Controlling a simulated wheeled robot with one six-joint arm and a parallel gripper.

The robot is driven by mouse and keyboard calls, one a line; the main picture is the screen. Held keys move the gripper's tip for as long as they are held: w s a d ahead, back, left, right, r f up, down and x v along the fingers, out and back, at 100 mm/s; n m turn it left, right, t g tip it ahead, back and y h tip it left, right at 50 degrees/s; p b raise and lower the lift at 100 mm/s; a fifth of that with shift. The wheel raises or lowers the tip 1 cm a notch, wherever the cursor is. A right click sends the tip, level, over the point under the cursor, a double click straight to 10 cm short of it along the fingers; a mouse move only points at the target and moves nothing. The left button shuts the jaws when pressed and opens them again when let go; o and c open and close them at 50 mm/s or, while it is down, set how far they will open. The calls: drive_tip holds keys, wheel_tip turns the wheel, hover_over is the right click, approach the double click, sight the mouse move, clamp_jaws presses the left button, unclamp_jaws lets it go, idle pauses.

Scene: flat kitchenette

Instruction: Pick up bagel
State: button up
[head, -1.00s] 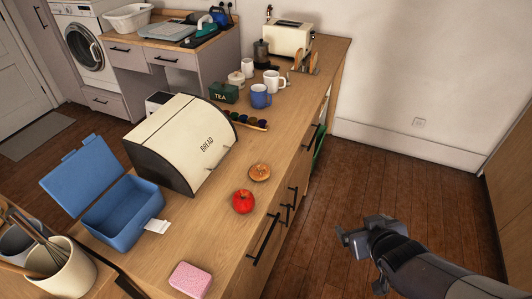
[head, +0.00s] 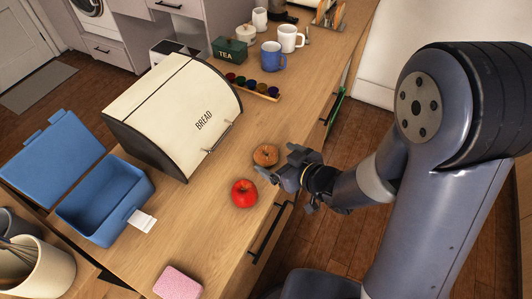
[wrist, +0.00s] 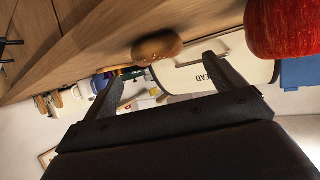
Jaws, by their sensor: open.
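The bagel (head: 266,155) is round and brown, and lies flat on the wooden counter in front of the bread box. In the wrist view the bagel (wrist: 158,46) shows just beyond my fingertips, between the lines of the two fingers. My gripper (head: 276,173) is open and empty, just to the right of the bagel at the counter's front edge. In the wrist view its two dark fingers (wrist: 165,70) are spread apart. I cannot tell whether a finger touches the bagel.
A red apple (head: 244,193) sits close to the bagel and my gripper. The cream bread box (head: 165,110) stands behind. An open blue lunch box (head: 85,205), a pink sponge (head: 178,283) and a row of small colored pods (head: 252,88) are also on the counter.

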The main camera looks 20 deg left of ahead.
sight(265, 153)
drive_tip(key=shift+f+p+x, duration=0.2)
drive_tip(key=shift+p+x, duration=0.4)
drive_tip(key=shift+x, duration=2.35)
drive_tip(key=shift+d, duration=0.1)
drive_tip(key=shift+c, duration=0.3)
drive_tip(key=c, duration=0.6)
